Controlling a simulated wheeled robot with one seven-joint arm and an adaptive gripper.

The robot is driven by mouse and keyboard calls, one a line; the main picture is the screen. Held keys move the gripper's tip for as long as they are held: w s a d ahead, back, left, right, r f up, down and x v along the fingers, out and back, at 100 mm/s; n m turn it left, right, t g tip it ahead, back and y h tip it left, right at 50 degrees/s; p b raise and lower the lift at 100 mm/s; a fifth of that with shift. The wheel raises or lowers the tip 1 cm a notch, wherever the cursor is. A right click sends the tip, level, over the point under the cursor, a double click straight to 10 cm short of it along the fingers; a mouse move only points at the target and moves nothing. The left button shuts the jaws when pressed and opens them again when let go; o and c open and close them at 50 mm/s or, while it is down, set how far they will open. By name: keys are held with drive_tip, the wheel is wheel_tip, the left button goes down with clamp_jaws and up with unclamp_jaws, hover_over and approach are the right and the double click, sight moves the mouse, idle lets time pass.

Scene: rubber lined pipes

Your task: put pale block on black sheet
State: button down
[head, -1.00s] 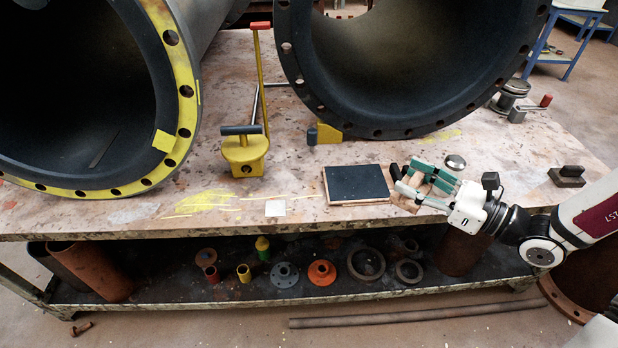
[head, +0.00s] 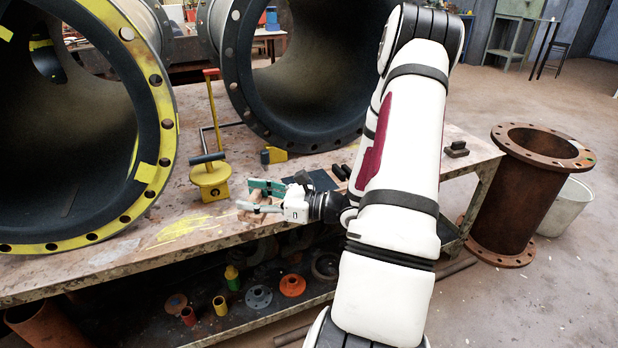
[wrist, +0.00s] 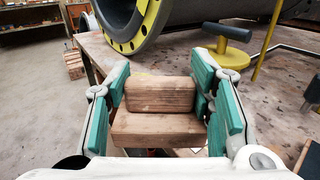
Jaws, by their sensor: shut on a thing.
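The pale block (wrist: 160,94) is wooden and shows a stepped shape, with a wider piece below, in the wrist view. My gripper (wrist: 162,88) is shut on it, with green pads on both sides. In the head view my gripper (head: 258,197) is over the table's front part, left of the black sheet, and the block (head: 257,196) is small and partly hidden by the fingers. The black sheet (head: 321,180) lies on the table, partly hidden behind my wrist and arm. I cannot tell the block's exact height above the table.
A yellow stand (head: 211,181) with a dark handle is left of my gripper. Large flanged pipes (head: 155,85) stand behind. Dark blocks (head: 341,172) lie right of the sheet; another dark block (head: 456,149) is farther right.

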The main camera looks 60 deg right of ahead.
drive_tip(key=s+d+m+t+h, duration=0.1)
drive_tip(key=s+d+m+h, duration=0.2)
drive_tip(key=s+d+h, duration=0.5)
drive_tip(key=s+d+m+h, duration=0.25)
drive_tip(key=s+d, duration=0.35)
drive_tip(key=d, duration=0.6)
drive_tip(key=b, duration=0.4)
hover_over(315, 179)
drive_tip(key=a, duration=0.3)
wheel_tip(315, 179, down, 2)
drive_tip(key=shift+d+m+y, duration=0.1)
drive_tip(key=shift+m+y, duration=0.25)
wheel_tip(315, 179, down, 4)
drive_tip(key=shift+w+d+r+b, duration=0.1)
drive_tip(key=shift+w+r+b, duration=0.1)
drive_tip(key=shift+b, duration=0.8)
drive_tip(key=shift+s, duration=0.1)
drive_tip(key=c, duration=0.7)
unclamp_jaws()
drive_tip(key=shift+f, duration=0.1)
drive_tip(key=shift+c, duration=0.2)
